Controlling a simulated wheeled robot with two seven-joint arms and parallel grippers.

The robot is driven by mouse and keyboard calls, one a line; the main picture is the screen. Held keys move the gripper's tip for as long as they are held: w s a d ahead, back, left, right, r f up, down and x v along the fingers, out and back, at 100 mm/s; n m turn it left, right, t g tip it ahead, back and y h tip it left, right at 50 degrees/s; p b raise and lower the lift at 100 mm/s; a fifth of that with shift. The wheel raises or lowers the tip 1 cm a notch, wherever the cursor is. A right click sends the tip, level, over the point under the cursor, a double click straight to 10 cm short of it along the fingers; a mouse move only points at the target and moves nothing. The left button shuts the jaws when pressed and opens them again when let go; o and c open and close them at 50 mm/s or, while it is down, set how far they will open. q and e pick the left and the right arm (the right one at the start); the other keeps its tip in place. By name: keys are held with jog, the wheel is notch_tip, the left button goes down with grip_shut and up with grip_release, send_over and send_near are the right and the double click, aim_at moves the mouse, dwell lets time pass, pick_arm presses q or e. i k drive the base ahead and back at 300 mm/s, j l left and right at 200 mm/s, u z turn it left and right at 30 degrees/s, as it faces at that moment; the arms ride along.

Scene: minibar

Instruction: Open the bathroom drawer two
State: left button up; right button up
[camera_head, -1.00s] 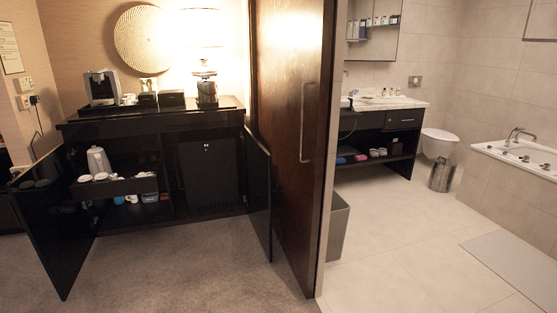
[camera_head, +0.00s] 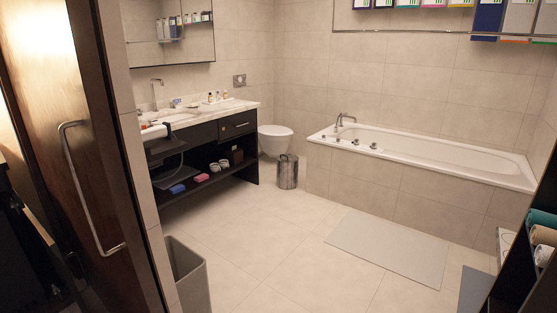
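The bathroom vanity (camera_head: 203,138) stands against the far left wall, dark with a pale marble top. A shut drawer front (camera_head: 238,124) with a small handle is at its right end, under the counter. I cannot tell which front is drawer two. Neither of my grippers shows in the head view.
A wooden door (camera_head: 85,150) with a long handle stands at the left. A grey bin (camera_head: 187,275) is just beyond it. A metal bin (camera_head: 288,171), toilet (camera_head: 275,139) and bathtub (camera_head: 420,165) line the far side. A dark shelf (camera_head: 520,262) is at right.

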aim_at(231, 126)
jog(key=i+l+z, duration=0.3)
jog(key=i, duration=0.65)
jog(key=i+j+z, duration=0.15)
jog(key=i+z, duration=0.15)
jog(key=i, duration=0.65)
jog(key=i+j+u, duration=0.3)
jog(key=i, duration=0.3)
jog(key=i+u, duration=0.3)
jog(key=i, duration=0.25)
jog(key=i+l+u, duration=0.15)
jog(key=i+u, duration=0.2)
jog(key=i, duration=0.25)
jog(key=i+l+u, duration=0.3)
jog(key=i, duration=0.25)
